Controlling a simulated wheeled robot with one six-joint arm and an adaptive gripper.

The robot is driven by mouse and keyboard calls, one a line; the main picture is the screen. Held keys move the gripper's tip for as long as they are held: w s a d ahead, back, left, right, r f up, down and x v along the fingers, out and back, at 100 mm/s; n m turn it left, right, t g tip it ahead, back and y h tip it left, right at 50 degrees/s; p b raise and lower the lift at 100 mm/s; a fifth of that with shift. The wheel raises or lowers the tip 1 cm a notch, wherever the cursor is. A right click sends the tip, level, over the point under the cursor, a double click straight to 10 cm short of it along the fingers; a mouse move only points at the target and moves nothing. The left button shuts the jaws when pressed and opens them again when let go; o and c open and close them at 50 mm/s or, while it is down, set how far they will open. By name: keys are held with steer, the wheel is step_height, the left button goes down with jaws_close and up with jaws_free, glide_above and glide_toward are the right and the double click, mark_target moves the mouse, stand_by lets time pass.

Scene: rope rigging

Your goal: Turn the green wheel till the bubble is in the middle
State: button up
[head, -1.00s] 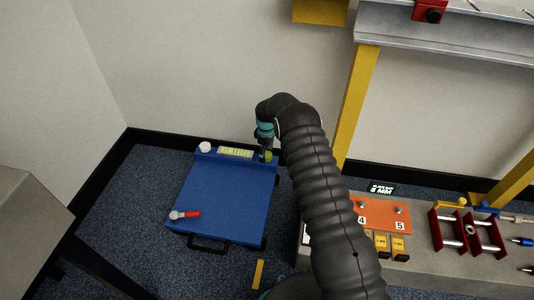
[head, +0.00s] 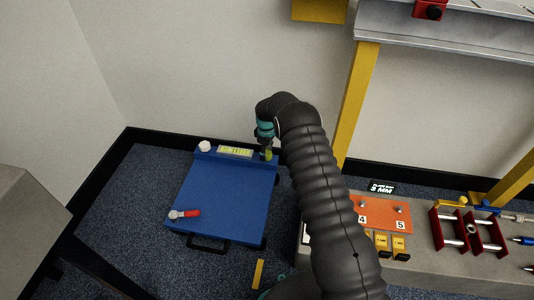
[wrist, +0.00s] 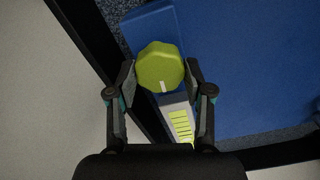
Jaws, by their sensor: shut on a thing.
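The green wheel (wrist: 160,66) is a faceted yellow-green knob with a white mark, at the corner of a blue wheeled platform (head: 228,200). My gripper (wrist: 160,78) is shut on the wheel, one finger on each side. In the head view my gripper (head: 266,148) comes down on the wheel from above, and the wheel (head: 268,155) is partly hidden. The bubble level (head: 236,152) is a yellow-green vial along the platform's back edge. It also shows partly in the wrist view (wrist: 181,124). The bubble is too small to make out.
A white knob (head: 204,147) stands at the platform's back left corner. A red-handled lever (head: 186,214) lies on its front left. A wall is close behind. A grey bench with an orange plate (head: 383,214) and red clamps (head: 468,232) stands to the right.

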steer(key=m+b, duration=0.3)
steer(key=m, duration=0.1)
steer(key=shift+a+f+m+b, duration=0.1)
steer(key=shift+f+m+b, duration=0.05)
steer(key=shift+m+b, duration=0.25)
steer(key=m+b, duration=0.2)
steer(key=m, duration=0.3)
steer(key=shift+m, duration=0.4)
steer(key=o, duration=1.2)
steer(key=shift+c, duration=0.2)
steer(key=shift+r, duration=0.25)
step_height(320, 180, up, 12)
